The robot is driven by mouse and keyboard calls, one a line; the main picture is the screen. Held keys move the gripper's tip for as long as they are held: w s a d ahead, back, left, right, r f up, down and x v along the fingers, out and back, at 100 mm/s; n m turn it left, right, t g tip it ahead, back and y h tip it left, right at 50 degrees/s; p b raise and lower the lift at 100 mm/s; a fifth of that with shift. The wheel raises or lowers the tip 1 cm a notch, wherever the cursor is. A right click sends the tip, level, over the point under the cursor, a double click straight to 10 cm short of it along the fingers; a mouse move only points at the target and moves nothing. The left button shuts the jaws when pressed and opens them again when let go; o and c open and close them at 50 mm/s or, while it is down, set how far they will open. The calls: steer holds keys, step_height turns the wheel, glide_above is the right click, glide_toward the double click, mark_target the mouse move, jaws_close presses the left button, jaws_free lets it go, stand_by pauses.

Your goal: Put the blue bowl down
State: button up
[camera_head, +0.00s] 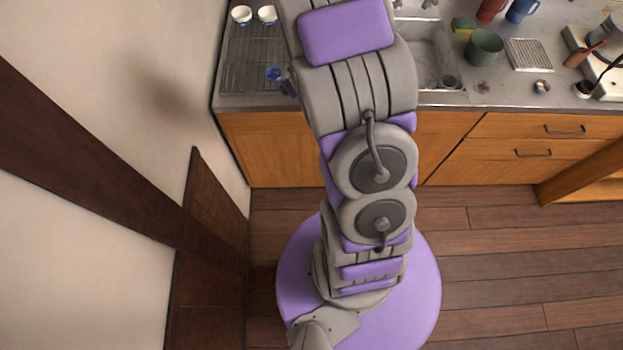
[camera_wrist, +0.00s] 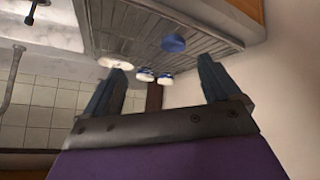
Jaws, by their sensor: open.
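The blue bowl (camera_head: 273,74) rests on the drying rack (camera_head: 240,78) at the rack's near right part. It also shows in the wrist view (camera_wrist: 173,43), where it lies between the directions of my two fingers and appears apart from both. My gripper (camera_wrist: 162,68) is open, with nothing between its fingers. In the head view my arm hides most of the gripper, just right of the bowl.
Two small white bowls with blue (camera_head: 241,15) (camera_head: 267,14) stand at the rack's far end. The wall (camera_head: 180,80) is close on the left. The sink (camera_head: 428,60), a green pot (camera_head: 484,47) and several other kitchen things are to the right.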

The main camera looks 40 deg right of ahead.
steer(key=s+a+r+g, duration=0.3)
steer(key=s+a+r, duration=0.3)
steer(key=s, duration=0.6)
steer(key=s+a+r+g+y, duration=0.1)
steer(key=s+a+r+g, duration=0.2)
steer(key=s+a+r, duration=0.3)
steer(key=s+a+r+g+y, duration=0.1)
steer(key=s+a+r+g, duration=0.3)
steer(key=s, duration=1.3)
steer(key=a+r, duration=0.2)
steer(key=a, duration=0.1)
steer(key=shift+s+r+m, duration=0.3)
steer(key=shift+r, duration=0.1)
steer(key=shift+a, duration=0.1)
steer(key=shift+f+b, duration=0.9)
